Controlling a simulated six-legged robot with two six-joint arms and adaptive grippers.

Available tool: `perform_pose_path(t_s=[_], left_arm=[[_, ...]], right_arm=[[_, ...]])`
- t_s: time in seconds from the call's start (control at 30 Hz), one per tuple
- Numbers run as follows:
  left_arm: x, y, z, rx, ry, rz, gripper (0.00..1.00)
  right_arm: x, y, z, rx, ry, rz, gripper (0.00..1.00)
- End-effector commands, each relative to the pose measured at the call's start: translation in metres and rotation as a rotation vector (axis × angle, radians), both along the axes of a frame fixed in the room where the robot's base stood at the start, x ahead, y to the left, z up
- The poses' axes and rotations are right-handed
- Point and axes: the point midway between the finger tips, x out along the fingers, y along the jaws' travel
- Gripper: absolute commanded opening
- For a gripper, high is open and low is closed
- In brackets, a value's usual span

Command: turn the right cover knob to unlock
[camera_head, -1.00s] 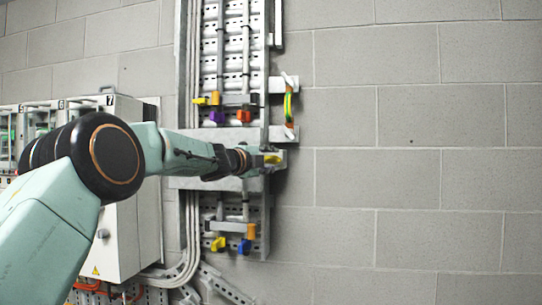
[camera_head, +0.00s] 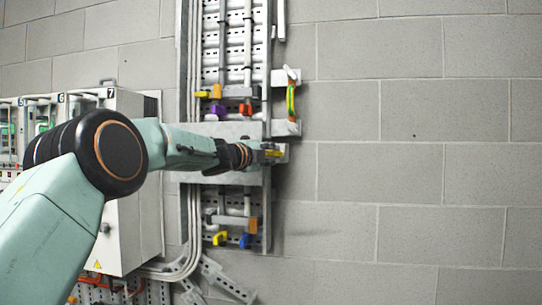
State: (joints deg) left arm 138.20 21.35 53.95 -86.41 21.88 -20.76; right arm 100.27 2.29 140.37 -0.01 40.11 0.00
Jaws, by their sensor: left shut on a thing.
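A wide grey cover plate (camera_head: 205,177) crosses the vertical rack at mid height. My left arm reaches in front of it, and my left gripper (camera_head: 266,153) is at the plate's right end. My right gripper is not in view.
Coloured valve handles sit above (camera_head: 217,110) and below (camera_head: 221,239) the plate. A green-yellow cable (camera_head: 291,98) on a bracket is just above right of my gripper. A numbered cabinet (camera_head: 135,220) stands left. The wall at right is clear.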

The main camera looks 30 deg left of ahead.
Motion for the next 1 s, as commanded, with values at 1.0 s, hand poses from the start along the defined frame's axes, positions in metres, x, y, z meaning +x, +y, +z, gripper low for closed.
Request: perform_pose_path(t_s=[1.0], left_arm=[[0.001,-0.003,-0.011,-0.712,-0.182,-0.001,0.00]], right_arm=[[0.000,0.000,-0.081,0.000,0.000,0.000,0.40]])
